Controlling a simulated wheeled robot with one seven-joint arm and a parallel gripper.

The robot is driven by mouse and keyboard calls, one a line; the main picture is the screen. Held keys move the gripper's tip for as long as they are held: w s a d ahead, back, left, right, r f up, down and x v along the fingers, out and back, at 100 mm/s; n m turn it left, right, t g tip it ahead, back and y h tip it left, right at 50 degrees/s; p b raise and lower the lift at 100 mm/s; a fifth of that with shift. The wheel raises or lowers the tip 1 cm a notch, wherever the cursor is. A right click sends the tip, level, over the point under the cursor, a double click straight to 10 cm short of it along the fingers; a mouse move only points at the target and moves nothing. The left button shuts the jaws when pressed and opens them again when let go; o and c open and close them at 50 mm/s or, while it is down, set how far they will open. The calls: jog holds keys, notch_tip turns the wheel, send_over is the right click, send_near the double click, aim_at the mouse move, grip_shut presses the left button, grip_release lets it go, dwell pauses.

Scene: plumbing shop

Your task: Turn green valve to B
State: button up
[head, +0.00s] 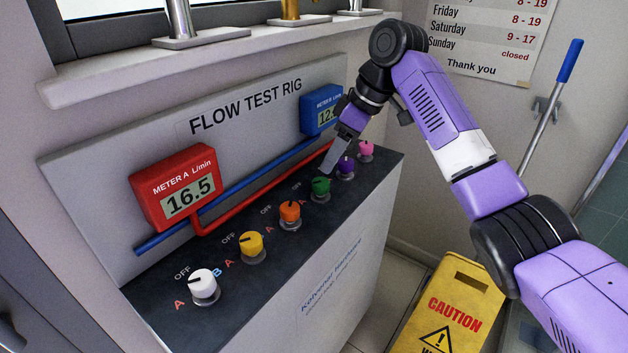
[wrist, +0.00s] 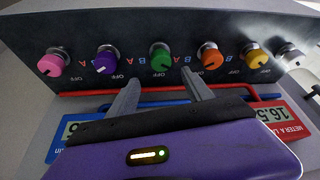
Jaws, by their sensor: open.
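The green valve (head: 320,187) is a round knob on the dark sloped top of the flow test rig, between the orange and purple knobs. It also shows in the wrist view (wrist: 160,61), at the upper middle. Its dark pointer mark is too small to read surely. My gripper (head: 331,166) is just above and behind the green knob. In the wrist view my gripper (wrist: 160,77) has its two fingers apart, one on each side below the knob, with nothing between them. I cannot tell if a finger touches it. In the head view the fingers hide its OFF label.
The orange knob (head: 290,211) and purple knob (head: 346,168) stand close on either side. Yellow, white and pink knobs share the row. Red meter A (head: 174,189) reads 16.5; blue meter B (head: 321,109) is partly hidden. A yellow caution sign (head: 446,310) stands at right.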

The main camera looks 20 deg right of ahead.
aim_at(322, 182)
jog(key=x, duration=0.7)
jog(key=shift+s+a+f, duration=0.1)
jog(key=shift+s+f, duration=0.15)
jog(key=shift+f, duration=0.25)
grip_shut()
